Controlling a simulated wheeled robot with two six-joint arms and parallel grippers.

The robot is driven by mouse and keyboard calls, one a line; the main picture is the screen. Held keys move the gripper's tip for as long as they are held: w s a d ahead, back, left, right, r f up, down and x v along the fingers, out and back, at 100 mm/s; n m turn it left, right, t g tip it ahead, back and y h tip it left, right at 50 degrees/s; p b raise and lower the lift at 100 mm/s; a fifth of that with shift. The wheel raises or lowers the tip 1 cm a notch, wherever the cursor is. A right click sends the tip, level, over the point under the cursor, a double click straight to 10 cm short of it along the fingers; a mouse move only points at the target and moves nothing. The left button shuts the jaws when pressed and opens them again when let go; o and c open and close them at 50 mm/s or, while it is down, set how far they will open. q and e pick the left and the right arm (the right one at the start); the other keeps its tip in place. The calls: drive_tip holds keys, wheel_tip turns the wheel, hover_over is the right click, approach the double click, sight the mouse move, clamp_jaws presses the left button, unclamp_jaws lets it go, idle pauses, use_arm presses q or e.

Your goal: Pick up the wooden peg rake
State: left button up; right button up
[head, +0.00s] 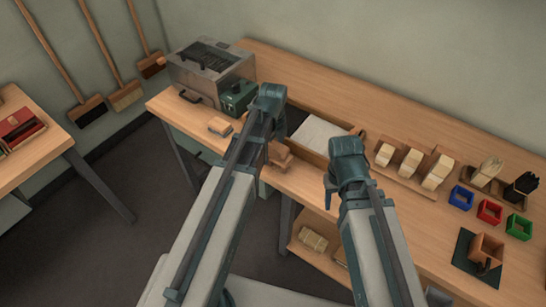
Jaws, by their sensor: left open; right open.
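I cannot pick out the wooden peg rake for certain. A small brown wooden piece (281,157) at the bench's front edge, just right of my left forearm, is partly hidden and too small to identify. My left gripper (270,98) is over the bench in front of the metal machine, open, its fingertips mostly hidden by its own wrist. My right gripper (347,160) is open, over the bench to the right of a pale sheet or panel (318,134). I see nothing held in either.
The metal machine (205,70) stands at the bench's left end. Pale blocks (411,162) sit in a wooden rack, with blue (461,197), red (490,211) and green (519,227) bins farther right. A wooden box (486,250) lies on a dark mat.

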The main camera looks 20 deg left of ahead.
use_arm(q)
clamp_jaws()
idle(0.5)
drive_tip(key=shift+r, duration=0.15)
use_arm(e)
drive_tip(key=shift+r, duration=0.1)
